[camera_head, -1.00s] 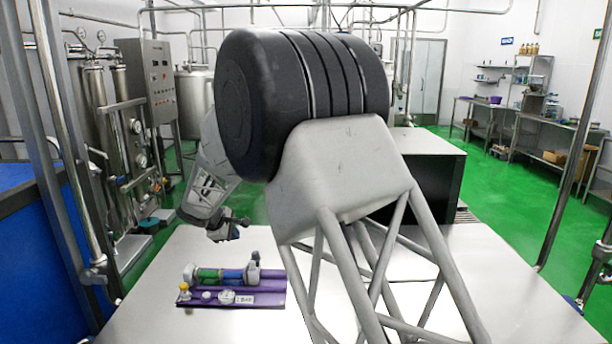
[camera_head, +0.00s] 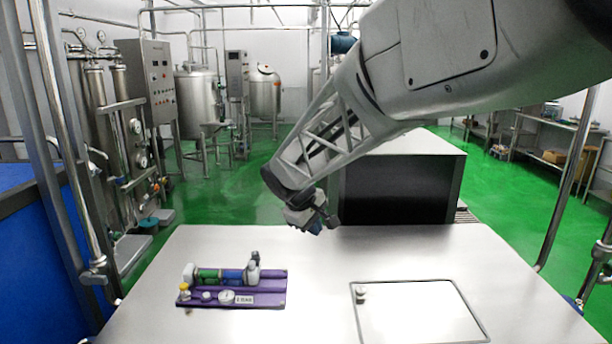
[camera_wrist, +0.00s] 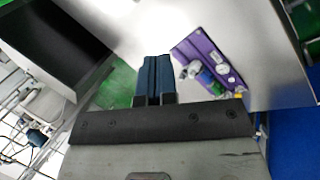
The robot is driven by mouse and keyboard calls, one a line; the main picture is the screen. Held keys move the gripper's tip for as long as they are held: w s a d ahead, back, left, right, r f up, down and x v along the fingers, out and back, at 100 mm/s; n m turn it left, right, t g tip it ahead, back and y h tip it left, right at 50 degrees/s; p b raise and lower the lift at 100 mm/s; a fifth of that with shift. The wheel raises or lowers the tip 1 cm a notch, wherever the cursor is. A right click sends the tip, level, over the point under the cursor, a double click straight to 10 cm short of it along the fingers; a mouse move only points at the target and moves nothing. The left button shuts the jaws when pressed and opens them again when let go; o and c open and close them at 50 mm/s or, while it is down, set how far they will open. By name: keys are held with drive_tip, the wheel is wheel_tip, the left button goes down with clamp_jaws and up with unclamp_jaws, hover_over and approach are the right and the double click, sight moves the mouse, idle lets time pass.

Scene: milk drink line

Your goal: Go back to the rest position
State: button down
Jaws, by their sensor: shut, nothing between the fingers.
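My gripper (camera_head: 318,222) hangs in the air over the far edge of the table, near the middle of the head view. In the wrist view its two blue fingers (camera_wrist: 154,78) lie side by side, shut, with nothing seen between them. The purple tray (camera_head: 270,300) stands apart from it on the left of the table; the tray also shows in the wrist view (camera_wrist: 184,50). On the tray lie a green and blue cylinder, small white round parts and a small yellow-topped bottle.
The steel table (camera_head: 330,275) is mostly clear. A black-fronted box (camera_head: 392,190) stands behind the table. Steel tanks (camera_head: 197,98) stand at the back left.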

drive_tip(key=s+d+m+y, duration=0.1)
drive_tip(key=s+d+m, duration=0.2)
drive_tip(key=s, duration=0.9)
drive_tip(key=s+d+m+y, duration=0.1)
drive_tip(key=s+d+m, duration=0.2)
drive_tip(key=s+d, duration=0.5)
drive_tip(key=s+d+f+m+g+y, duration=0.1)
drive_tip(key=s+d+m, duration=0.2)
drive_tip(key=s, duration=1.4)
drive_tip(key=d, duration=0.2)
drive_tip(key=shift+d+m, duration=0.35)
drive_tip(key=shift+m, duration=0.05)
